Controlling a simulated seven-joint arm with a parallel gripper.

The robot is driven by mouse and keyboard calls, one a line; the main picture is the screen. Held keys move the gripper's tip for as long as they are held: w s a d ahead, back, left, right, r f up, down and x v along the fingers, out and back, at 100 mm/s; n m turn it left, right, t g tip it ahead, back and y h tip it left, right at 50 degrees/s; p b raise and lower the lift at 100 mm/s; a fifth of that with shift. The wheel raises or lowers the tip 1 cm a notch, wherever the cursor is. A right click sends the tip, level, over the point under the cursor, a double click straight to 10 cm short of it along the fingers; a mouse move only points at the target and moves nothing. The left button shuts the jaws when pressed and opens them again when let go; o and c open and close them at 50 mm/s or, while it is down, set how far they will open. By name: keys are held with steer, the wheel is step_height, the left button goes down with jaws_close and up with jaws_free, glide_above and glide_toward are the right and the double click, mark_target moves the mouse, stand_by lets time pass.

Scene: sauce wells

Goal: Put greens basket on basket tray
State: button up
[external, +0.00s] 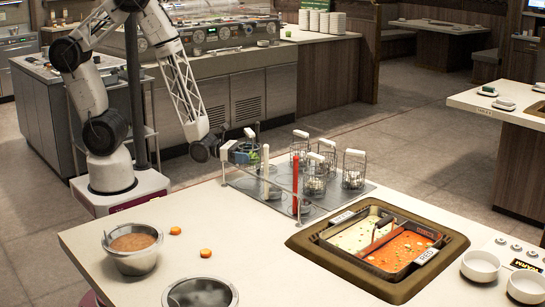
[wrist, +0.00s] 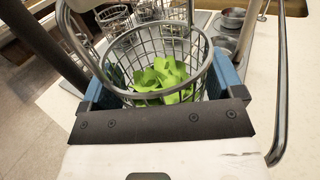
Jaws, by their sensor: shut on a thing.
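My gripper (external: 238,150) is shut on the greens basket, a wire basket with green leaves inside. The basket (wrist: 185,58) fills the middle of the wrist view, between blue finger pads. In the external view, the greens basket (external: 244,155) is small and partly hidden by the gripper and a rail. It is at the back left of the basket tray (external: 350,201), a flat grey tray on the counter. I cannot tell whether the basket's bottom touches the tray.
Several wire baskets (external: 353,172) with white handles stand on the tray's back right. A metal rail (external: 297,175), a red upright handle (external: 295,186) and a white one (external: 265,172) rise near the gripper. A two-part sauce well (external: 385,240) lies at front right.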

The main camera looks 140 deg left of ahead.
steer(key=shift+w, duration=0.1)
steer(key=a+x, duration=0.1)
steer(key=x, duration=0.4)
steer(key=s+f+x, duration=0.1)
steer(key=x, duration=0.4)
steer(key=a+x, duration=0.1)
steer(key=x, duration=0.4)
steer(key=shift+a+f, duration=0.25)
steer(key=shift+a, duration=0.2)
steer(key=shift+f, duration=0.1)
steer(key=shift+f, duration=1.7)
steer(key=shift+f, duration=0.1)
steer(key=o, duration=0.9)
steer(key=shift+c, duration=0.2)
